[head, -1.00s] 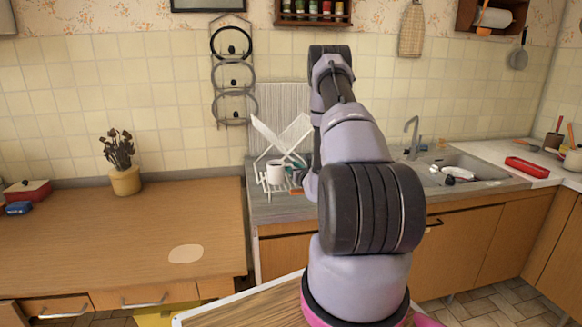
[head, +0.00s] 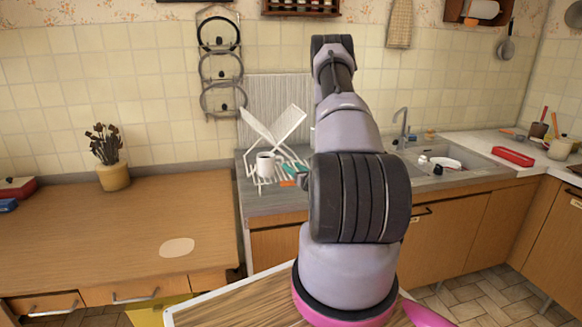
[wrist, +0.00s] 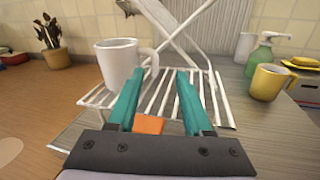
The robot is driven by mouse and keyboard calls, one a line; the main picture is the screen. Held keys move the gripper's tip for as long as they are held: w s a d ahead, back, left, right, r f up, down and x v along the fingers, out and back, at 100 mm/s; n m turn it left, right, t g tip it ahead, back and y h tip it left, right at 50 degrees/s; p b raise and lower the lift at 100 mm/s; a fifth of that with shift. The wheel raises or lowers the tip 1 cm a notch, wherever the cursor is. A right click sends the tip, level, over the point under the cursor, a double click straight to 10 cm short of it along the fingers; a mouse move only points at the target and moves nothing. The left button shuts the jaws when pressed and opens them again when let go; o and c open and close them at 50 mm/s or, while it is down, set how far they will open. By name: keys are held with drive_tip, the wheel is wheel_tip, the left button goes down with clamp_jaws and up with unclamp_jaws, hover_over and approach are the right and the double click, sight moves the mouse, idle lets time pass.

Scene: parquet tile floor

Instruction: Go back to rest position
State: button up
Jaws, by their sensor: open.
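My gripper (wrist: 158,100) shows in the wrist view with its two teal fingers apart and nothing between them. It is over the near part of the white dish rack (wrist: 187,105). A white mug (wrist: 118,62) stands upright on the rack, just left of the left finger; I cannot tell whether they touch. In the head view the mug (head: 265,165) sits on the rack beside my arm, and my gripper is mostly hidden. An orange object (wrist: 149,125) shows low between the fingers.
A yellow mug (wrist: 269,82) and a green soap bottle (wrist: 264,55) stand right of the rack. The sink (head: 450,163) holds some dishes. A red tray (head: 513,156) lies farther right. The wooden counter (head: 110,230) at left is mostly clear, with a potted plant (head: 110,165).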

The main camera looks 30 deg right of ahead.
drive_tip(key=shift+r, duration=0.1)
idle(0.3)
drive_tip(key=a+r+n+g+y, duration=0.5)
drive_tip(key=a+r+n+y, duration=0.75)
drive_tip(key=a+r, duration=0.7)
drive_tip(key=s+a+r+n+g+y, duration=0.35)
drive_tip(key=s+a+n+g, duration=0.2)
drive_tip(key=a, duration=0.25)
drive_tip(key=s+a+r+n+g+h, duration=0.25)
drive_tip(key=s+n, duration=0.25)
drive_tip(key=s, duration=0.3)
drive_tip(key=s+a+r+n+g+h, duration=0.2)
drive_tip(key=s+n+g+h, duration=0.1)
drive_tip(key=s+n, duration=0.3)
drive_tip(key=s+d+r+n+t+h, duration=0.4)
drive_tip(key=s+d+r+t+h, duration=0.1)
drive_tip(key=s+d+r+h, duration=0.1)
drive_tip(key=shift+s+d+r+h, duration=0.4)
drive_tip(key=shift+s+d+h, duration=0.45)
drive_tip(key=shift+s+h, duration=0.15)
